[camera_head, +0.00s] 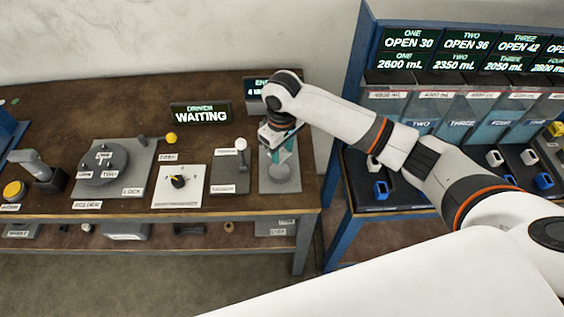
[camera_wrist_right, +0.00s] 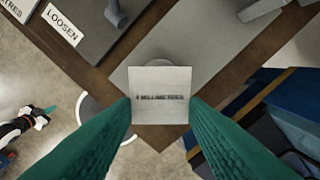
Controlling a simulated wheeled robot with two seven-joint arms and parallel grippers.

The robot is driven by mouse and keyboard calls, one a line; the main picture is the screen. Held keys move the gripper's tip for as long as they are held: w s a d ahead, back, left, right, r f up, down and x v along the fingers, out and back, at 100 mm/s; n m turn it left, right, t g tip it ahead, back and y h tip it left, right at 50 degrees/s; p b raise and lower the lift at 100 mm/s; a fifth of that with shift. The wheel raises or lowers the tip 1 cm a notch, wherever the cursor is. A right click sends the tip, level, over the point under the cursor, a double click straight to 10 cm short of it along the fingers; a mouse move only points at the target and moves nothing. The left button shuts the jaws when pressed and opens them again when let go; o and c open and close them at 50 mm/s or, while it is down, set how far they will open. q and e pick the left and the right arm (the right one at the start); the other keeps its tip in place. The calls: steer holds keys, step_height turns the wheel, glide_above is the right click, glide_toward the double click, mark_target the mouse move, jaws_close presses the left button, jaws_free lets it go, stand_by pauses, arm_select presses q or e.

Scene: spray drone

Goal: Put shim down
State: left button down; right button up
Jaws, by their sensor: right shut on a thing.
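The shim (camera_wrist_right: 160,82) is a square, pale grey plate with small dark lettering that seems to read 4 millimetres. My right gripper (camera_head: 281,157) is shut on it, with a teal finger at each lower side of it in the wrist view. The gripper points down over a grey plate (camera_head: 283,186) at the right end of the brown bench. The wrist view shows this plate (camera_wrist_right: 205,45) behind the shim, with a rounded grey part half hidden. Whether the shim touches it I cannot tell. A teal-tipped gripper (camera_wrist_right: 47,113), likely my left, shows small at the wrist view's left; its jaws are unclear.
The bench (camera_head: 55,120) holds a grey round fixture (camera_head: 103,165), a white dial panel (camera_head: 179,187) and a lever plate (camera_head: 231,174) left of my gripper. A sign reads WAITING (camera_head: 200,116). A blue rack (camera_head: 345,190) with bins stands right, across a gap.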

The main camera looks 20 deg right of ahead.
mark_target(282, 172)
step_height(282, 172, down, 7)
steer(key=shift+f+p, duration=0.2)
steer(key=shift+p, duration=0.2)
steer(key=o, duration=0.9)
steer(key=shift+f, duration=0.1)
step_height(282, 172, up, 12)
steer(key=shift+r+b, duration=0.15)
steer(key=shift+b, duration=1.05)
